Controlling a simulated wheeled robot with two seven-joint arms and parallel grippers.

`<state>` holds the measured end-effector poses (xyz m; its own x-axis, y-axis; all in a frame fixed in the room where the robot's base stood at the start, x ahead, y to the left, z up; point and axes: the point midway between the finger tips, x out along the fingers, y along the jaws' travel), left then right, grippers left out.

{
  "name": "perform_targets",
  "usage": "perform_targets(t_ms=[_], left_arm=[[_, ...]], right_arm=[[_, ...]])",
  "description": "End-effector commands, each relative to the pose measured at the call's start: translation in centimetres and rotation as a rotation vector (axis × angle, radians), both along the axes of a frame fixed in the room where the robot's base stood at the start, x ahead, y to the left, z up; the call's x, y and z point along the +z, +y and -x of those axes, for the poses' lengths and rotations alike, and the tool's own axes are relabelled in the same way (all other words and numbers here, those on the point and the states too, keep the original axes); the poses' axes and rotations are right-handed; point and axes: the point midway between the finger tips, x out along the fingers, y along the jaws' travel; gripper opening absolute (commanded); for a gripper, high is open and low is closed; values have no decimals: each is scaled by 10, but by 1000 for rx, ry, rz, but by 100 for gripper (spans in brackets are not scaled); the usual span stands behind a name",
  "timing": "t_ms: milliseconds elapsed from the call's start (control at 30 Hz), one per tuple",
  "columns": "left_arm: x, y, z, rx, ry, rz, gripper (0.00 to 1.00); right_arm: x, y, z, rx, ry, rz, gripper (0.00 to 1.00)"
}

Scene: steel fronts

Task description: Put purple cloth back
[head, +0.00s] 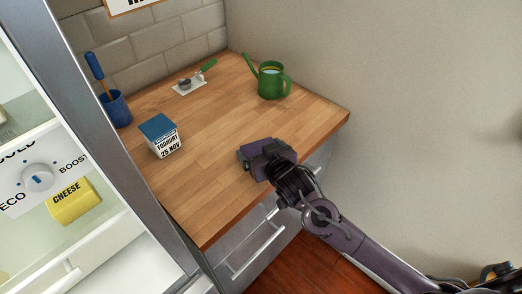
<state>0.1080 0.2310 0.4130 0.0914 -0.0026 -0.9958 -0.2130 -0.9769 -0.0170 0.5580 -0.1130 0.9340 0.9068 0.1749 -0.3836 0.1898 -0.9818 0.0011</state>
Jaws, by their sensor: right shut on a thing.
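My right gripper (250,163) reaches in from the lower right and is low over the front right part of the wooden counter (205,185). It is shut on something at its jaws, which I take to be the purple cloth. The gripper's own body is also dark purple and hides most of what it holds, so I cannot make out the cloth's outline. I cannot tell whether it touches the counter. No other purple cloth shows. My left gripper is not in view.
Left is an open fridge with cheese (74,201). A drawer handle (258,251) is below.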

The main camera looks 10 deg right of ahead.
Motion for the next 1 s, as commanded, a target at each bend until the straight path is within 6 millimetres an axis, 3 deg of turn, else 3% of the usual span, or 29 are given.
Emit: perform_targets(t_ms=[433,467,533,800,1000], left_arm=[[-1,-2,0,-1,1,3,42],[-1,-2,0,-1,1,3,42],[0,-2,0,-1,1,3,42],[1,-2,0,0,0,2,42],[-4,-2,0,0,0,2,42]], right_arm=[[-9,0,0,1,-1,-1,72],[-9,0,0,0,-1,0,93],[-8,0,0,1,-1,-1,100],[-5,0,0,1,-2,0,100],[3,-4,25,1,0,-2,100]])
